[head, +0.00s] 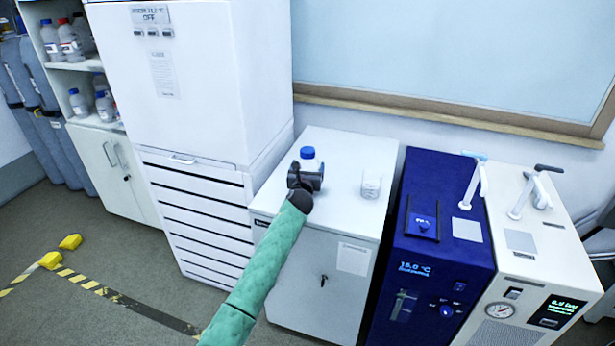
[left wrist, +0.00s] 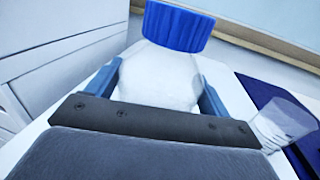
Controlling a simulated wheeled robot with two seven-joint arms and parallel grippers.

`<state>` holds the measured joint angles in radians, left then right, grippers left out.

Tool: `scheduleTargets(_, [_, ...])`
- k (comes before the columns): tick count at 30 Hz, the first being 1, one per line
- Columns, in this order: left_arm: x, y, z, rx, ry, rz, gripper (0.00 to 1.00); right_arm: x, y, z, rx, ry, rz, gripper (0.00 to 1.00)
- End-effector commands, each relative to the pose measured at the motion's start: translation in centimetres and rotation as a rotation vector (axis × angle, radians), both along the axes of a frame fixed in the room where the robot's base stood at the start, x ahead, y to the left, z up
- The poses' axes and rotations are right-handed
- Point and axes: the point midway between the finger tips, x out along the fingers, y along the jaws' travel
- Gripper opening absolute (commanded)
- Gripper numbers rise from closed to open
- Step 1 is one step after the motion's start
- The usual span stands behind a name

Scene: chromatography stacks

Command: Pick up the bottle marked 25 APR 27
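A bottle with a blue cap (head: 308,153) stands upright on top of a white cabinet (head: 345,150). Its white body is mostly behind my gripper in the head view. Its date marking is not legible. My left gripper (head: 305,177) is at the bottle's near side. In the left wrist view the bottle (left wrist: 160,80) stands between the two blue-grey fingers of my left gripper (left wrist: 160,90), one on each side. The fingers are wide apart and very close to the body; firm contact does not show. My right gripper is not in view.
A clear glass beaker (head: 371,185) stands to the right of the bottle on the cabinet top. A tall white unit (head: 200,90) rises close on the left. A dark blue machine (head: 440,240) stands to the right. More bottles sit on shelves (head: 75,65) at far left.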

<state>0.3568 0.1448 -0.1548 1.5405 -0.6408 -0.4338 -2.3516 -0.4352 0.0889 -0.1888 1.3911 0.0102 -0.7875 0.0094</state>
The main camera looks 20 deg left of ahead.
Motion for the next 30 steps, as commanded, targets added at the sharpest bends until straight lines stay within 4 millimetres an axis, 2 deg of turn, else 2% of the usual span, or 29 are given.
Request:
scheduleTargets(1, [0.0, 0.0, 0.0, 0.000, 0.000, 0.000, 0.71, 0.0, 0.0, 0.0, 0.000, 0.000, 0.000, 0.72])
scheduleTargets(6, [0.0, 0.0, 0.0, 0.000, 0.000, 0.000, 0.37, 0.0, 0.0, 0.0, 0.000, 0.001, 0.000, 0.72])
scheduleTargets(8, [0.0, 0.0, 0.2, 0.000, -0.002, 0.000, 0.27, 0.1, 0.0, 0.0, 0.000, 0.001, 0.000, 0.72])
scheduleTargets(16, [0.0, 0.0, 0.3, 0.000, -0.002, 0.000, 0.27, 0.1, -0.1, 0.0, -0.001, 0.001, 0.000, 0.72])
scheduleTargets(20, [0.0, 0.1, 1.0, 0.004, -0.004, -0.001, 0.27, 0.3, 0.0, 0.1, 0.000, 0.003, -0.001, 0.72])
scheduleTargets(28, [0.0, 0.1, 4.3, 0.005, -0.005, -0.001, 0.27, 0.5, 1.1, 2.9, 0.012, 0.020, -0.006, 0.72])
scheduleTargets(30, [-0.4, -1.7, 5.0, 0.001, -0.006, -0.003, 0.27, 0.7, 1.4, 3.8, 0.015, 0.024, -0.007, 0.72])
